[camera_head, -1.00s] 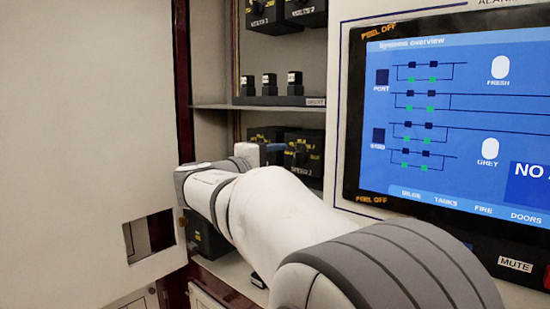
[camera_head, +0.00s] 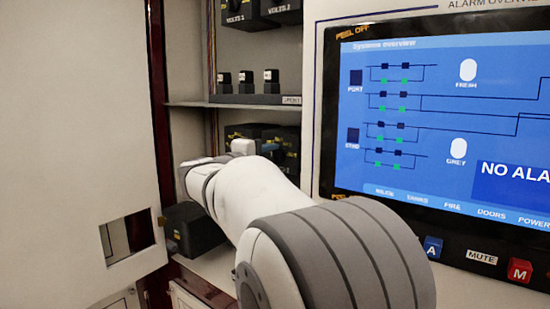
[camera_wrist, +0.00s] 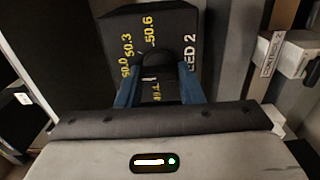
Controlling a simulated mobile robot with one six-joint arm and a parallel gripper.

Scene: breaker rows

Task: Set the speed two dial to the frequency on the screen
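The speed two dial (camera_wrist: 157,60) is a dark knob on a black box (camera_wrist: 185,20) marked "ED 2" in the wrist view. Yellow marks around it include 50.0, 50.3 and 50.6; a lower mark is partly hidden. My gripper (camera_wrist: 157,72) has its blue fingers on either side of the dial. Whether they press on it is unclear. In the head view my gripper (camera_head: 266,148) is at the boxes on the lower shelf, and my arm hides much of them. The screen (camera_head: 440,120) shows "Systems overview" and a cut-off "NO ALA"; I see no frequency on it.
A shelf (camera_head: 190,104) with several small black breakers (camera_head: 247,82) is above my gripper. A pale door panel (camera_head: 80,130) stands at left. Buttons marked A (camera_head: 433,247) and M (camera_head: 519,271) are below the screen. A white-topped switch (camera_wrist: 285,52) is right in the wrist view.

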